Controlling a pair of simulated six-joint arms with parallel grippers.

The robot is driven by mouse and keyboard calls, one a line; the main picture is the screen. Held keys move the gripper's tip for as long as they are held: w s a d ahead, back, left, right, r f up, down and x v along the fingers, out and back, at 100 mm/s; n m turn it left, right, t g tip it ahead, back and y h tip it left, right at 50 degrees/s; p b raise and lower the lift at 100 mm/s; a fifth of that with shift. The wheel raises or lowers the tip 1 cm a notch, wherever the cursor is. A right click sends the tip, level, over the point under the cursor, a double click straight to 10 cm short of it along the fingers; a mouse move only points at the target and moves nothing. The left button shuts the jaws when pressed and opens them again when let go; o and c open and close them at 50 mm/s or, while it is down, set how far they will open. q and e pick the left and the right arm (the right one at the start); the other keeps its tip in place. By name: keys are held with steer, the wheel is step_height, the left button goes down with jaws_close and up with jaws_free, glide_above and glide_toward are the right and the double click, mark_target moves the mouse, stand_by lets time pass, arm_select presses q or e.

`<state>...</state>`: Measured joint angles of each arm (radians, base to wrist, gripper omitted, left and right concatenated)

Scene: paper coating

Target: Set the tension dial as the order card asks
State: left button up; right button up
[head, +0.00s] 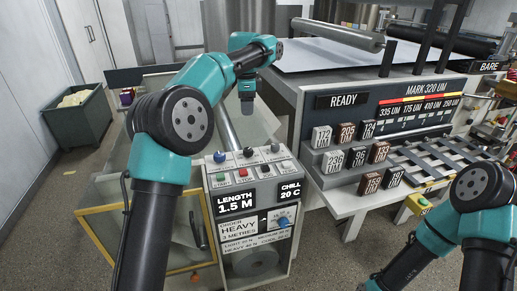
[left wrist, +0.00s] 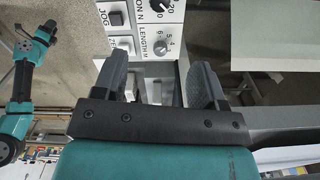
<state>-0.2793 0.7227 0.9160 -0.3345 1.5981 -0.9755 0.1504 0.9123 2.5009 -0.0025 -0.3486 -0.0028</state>
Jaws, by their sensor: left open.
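The tension dial (left wrist: 158,5) is a black knob with a white pointer on a white panel, cut off by the top edge of the left wrist view. Its label is partly hidden, ending in "ON N". My left gripper (left wrist: 158,85) is open and empty, with its two fingers apart over the panel below the dial, not around it. In the head view my left gripper (head: 246,105) hangs above the far side of the control box. The order card (head: 238,229) on the box front reads HEAVY, 3 METRES, with smaller print below, partly legible.
The control box (head: 250,178) carries several coloured buttons and a blue knob (head: 283,222). The coating machine (head: 345,100) stands to the right.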

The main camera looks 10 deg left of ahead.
mark_target(248, 149)
arm_select(q)
steer(key=shift+f, duration=0.1)
stand_by(0.3)
step_height(248, 149, down, 17)
steer(key=shift+f, duration=0.15)
stand_by(0.6)
steer(key=shift+c, duration=0.3)
steer(key=c, duration=0.9)
steer(key=shift+o, duration=0.2)
